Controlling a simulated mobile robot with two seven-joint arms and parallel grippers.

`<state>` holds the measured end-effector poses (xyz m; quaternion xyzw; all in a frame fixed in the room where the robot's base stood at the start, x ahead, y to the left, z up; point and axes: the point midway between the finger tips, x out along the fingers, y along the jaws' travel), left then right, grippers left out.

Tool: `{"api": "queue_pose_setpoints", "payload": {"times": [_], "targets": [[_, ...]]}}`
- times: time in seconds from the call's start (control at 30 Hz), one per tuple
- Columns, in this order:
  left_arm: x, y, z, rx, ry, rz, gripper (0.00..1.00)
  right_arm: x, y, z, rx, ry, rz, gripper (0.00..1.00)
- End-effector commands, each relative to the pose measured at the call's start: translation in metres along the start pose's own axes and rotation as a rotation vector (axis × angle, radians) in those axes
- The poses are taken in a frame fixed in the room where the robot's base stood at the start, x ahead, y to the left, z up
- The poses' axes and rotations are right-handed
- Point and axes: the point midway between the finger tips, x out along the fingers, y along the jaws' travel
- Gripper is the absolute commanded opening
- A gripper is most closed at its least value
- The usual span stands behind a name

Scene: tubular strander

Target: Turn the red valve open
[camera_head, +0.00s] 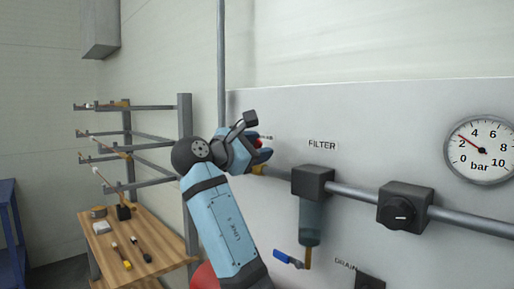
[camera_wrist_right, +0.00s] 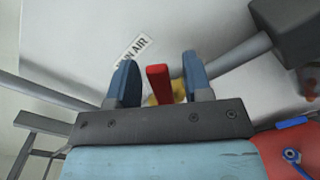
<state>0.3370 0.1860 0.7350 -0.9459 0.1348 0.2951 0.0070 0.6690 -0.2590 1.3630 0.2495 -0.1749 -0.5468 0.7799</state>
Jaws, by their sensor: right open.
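The red valve handle (camera_wrist_right: 158,84) stands between the two blue fingers of my right gripper (camera_wrist_right: 160,82) in the right wrist view, with a gap showing on each side. Its brass body (camera_wrist_right: 178,90) shows behind the fingers on the grey pipe. In the head view my right gripper (camera_head: 264,147) is at the panel, left of the filter. Only a little red of the valve (camera_head: 259,143) shows there, and the rest is hidden by the gripper. The right gripper is open around the handle. My left gripper is not in view.
The filter (camera_head: 312,182) hangs from the pipe right of the valve, with a blue drain lever (camera_head: 288,259) below. A regulator (camera_head: 404,207) and pressure gauge (camera_head: 481,149) are further right. A wooden bench (camera_head: 140,246) with tools and a rack stand at left.

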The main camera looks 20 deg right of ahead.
Motion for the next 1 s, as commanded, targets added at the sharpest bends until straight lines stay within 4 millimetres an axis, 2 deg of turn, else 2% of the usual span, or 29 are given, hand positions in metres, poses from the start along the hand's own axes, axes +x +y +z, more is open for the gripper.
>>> {"api": "queue_pose_setpoints", "payload": {"times": [0.17,0.5,0.63,0.8,1.0], "targets": [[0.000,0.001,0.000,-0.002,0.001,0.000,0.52,-0.017,0.001,-0.001,0.000,0.003,0.003,0.46],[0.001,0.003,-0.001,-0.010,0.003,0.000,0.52,-0.093,0.000,-0.001,0.000,0.003,0.002,0.46],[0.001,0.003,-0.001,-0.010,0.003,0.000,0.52,-0.117,0.000,0.000,0.000,0.002,0.002,0.46],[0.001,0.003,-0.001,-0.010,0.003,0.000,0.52,-0.134,0.000,0.000,0.000,0.001,0.000,0.46],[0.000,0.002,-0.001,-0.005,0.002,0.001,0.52,-0.138,0.000,0.000,0.000,0.000,0.000,0.46]]}}
